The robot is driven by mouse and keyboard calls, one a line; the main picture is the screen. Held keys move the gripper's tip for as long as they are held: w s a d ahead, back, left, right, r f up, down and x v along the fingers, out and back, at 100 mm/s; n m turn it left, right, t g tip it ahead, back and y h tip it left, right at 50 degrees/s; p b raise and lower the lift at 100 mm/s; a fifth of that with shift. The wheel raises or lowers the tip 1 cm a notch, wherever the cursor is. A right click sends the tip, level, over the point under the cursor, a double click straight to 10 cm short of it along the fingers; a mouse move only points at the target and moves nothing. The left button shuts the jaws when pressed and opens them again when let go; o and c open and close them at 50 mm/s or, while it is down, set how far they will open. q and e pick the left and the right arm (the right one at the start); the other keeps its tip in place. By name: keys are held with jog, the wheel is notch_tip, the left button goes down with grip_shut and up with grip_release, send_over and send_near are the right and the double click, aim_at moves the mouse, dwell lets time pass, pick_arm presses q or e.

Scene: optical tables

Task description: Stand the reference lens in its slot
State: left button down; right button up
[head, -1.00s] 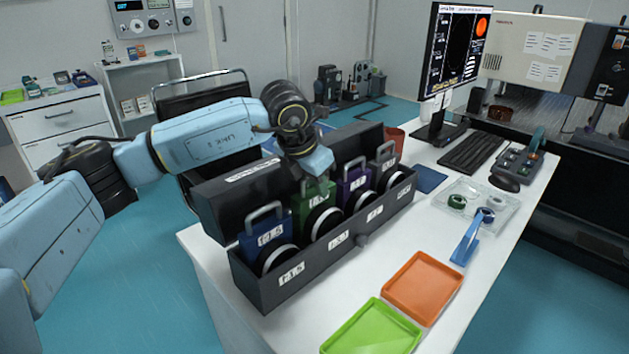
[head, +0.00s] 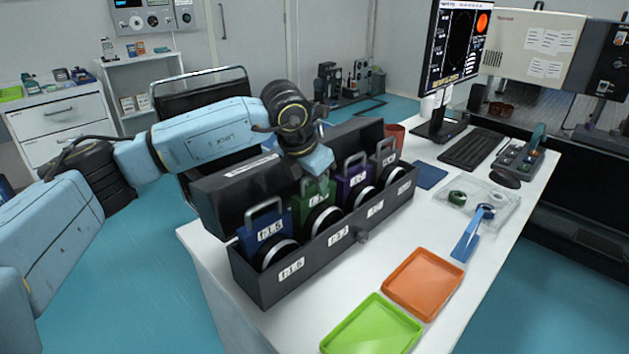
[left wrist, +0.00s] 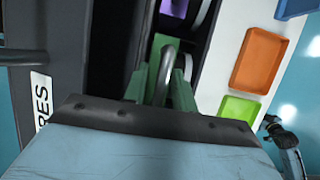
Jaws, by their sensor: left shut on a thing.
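A long dark case (head: 300,277) on the white table holds blue (head: 266,233), green (head: 312,202), purple (head: 352,190) and grey (head: 385,158) lens plates. Each has a loop handle, a round lens ring and a slot label in front. I cannot read which is the reference lens. My left gripper (head: 317,174) is shut on the green plate's handle, which also shows in the left wrist view (left wrist: 168,78). The green plate stands in the case, second from the left; its lower edge is hidden by the front wall. My right gripper's jaws cannot be made out.
An orange tray (head: 423,284) and a green tray (head: 372,328) lie in front of the case. The open lid (head: 225,185) stands behind the plates.

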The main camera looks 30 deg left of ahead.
pick_arm(q)
jog(key=shift+f, duration=0.2)
jog(key=shift+c, duration=1.2)
grip_release()
jog(key=shift+r, duration=0.1)
jog(key=shift+r+p, duration=2.9)
jog(key=shift+r, duration=1.5)
